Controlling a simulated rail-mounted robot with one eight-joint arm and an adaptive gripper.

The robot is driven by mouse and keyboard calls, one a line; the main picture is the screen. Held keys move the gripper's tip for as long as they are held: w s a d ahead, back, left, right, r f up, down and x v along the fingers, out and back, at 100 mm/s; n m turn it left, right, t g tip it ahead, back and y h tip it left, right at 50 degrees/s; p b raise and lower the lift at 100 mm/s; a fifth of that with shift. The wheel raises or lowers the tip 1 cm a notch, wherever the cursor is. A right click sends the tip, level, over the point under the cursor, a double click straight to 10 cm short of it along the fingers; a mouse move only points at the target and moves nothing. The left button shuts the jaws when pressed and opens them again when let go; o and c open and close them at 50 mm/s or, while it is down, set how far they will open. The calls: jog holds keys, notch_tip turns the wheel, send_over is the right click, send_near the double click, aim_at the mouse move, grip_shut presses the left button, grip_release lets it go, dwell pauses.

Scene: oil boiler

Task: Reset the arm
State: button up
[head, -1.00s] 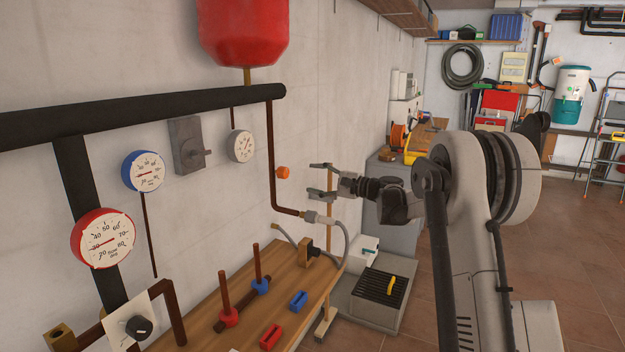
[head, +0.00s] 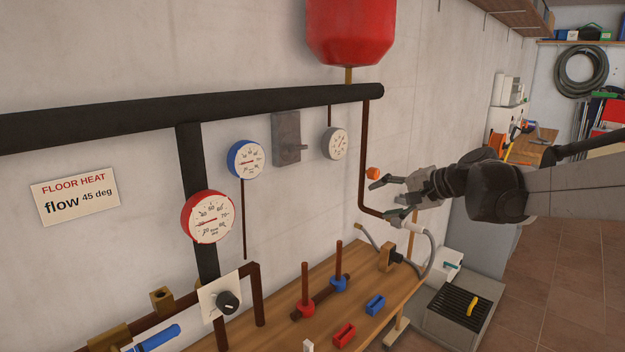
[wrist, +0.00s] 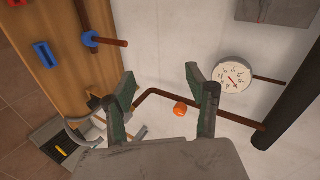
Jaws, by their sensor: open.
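My gripper (head: 388,198) is at the centre right of the head view, pointing left, with its fingers apart and nothing between them. In that view it appears near the brown vertical pipe (head: 363,150) and the orange knob (head: 373,173). In the wrist view, my gripper (wrist: 160,92) has two green-padded fingers spread wide. The orange knob (wrist: 180,109) shows between and beyond them against the wall, with the bent pipe (wrist: 150,93) beside it. I cannot tell the exact gap between the fingers and the wall.
A wooden bench (head: 265,325) with red and blue valves stands below. Gauges, a grey switch box (head: 288,138), a black pipe (head: 250,108) and a red tank (head: 350,32) are on the wall. A grey hose (head: 430,255) hangs under the gripper. Open floor (head: 545,290) lies at right.

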jog(key=s+f+n+h, duration=0.2)
jog(key=s+f, duration=0.2)
jog(key=s, duration=0.7)
jog(key=s+d+f+n+h, duration=0.1)
jog(key=s+f+n+h, duration=0.2)
jog(key=s, duration=0.9)
jog(key=s+d+f+n+g+h, duration=0.1)
jog(key=s+f+n+h, duration=0.1)
jog(key=s, duration=1)
notch_tip(320, 180, down, 3)
jog(key=shift+d+r+h, duration=0.2)
jog(key=shift+h, duration=0.5)
jog(key=shift+s, duration=0.1)
